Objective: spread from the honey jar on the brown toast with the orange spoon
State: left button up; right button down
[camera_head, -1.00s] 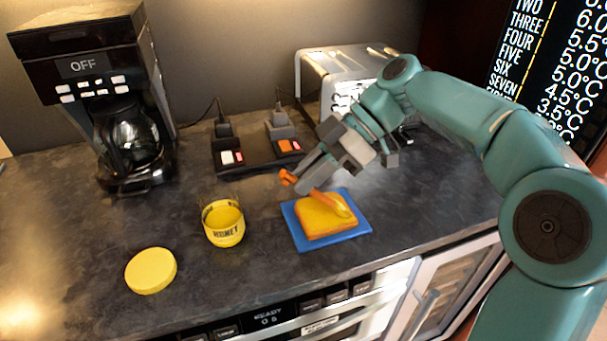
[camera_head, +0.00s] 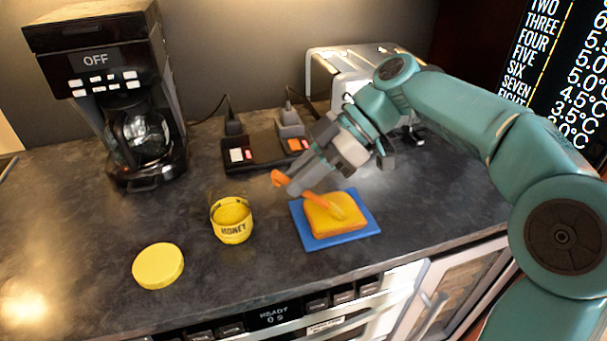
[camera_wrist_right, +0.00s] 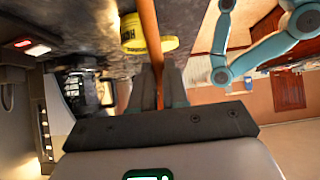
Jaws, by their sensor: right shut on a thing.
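My right gripper (camera_head: 298,184) is shut on the orange spoon (camera_head: 320,202), near its handle end. The spoon slants down to the right, and its far end is at the top of the toast (camera_head: 345,221). The toast looks golden yellow on top and lies on a blue board (camera_head: 313,239). The honey jar (camera_head: 232,225) stands open and upright to the left of the board, with yellow content. In the right wrist view the spoon (camera_wrist_right: 149,42) runs up between the fingers, and the yellow jar (camera_wrist_right: 133,30) shows beside it. My left gripper is not in view.
A yellow lid (camera_head: 158,266) lies on the counter left of the jar. A black coffee maker (camera_head: 100,75) stands at the back left. A power strip (camera_head: 262,160) and a silver toaster (camera_head: 335,75) are behind the board. The counter's front edge is close to the board.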

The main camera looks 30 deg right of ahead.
jog(key=shift+a, duration=0.1)
jog(key=shift+w+a+f+b, duration=0.1)
jog(key=shift+w+a+b, duration=0.1)
jog(key=shift+a, duration=0.45)
jog(key=shift+w+a+b, duration=0.1)
jog(key=shift+a+b, duration=0.05)
jog(key=shift+a, duration=0.45)
jog(key=shift+d, duration=0.15)
jog(key=shift+s+d, duration=0.15)
jog(key=shift+d, duration=0.5)
jog(key=shift+s+d, duration=0.15)
jog(key=shift+d, duration=0.45)
jog(key=shift+s+d, duration=0.15)
jog(key=shift+d, duration=0.5)
jog(key=shift+s+d, duration=0.15)
jog(key=shift+d, duration=0.5)
jog(key=shift+a, duration=0.15)
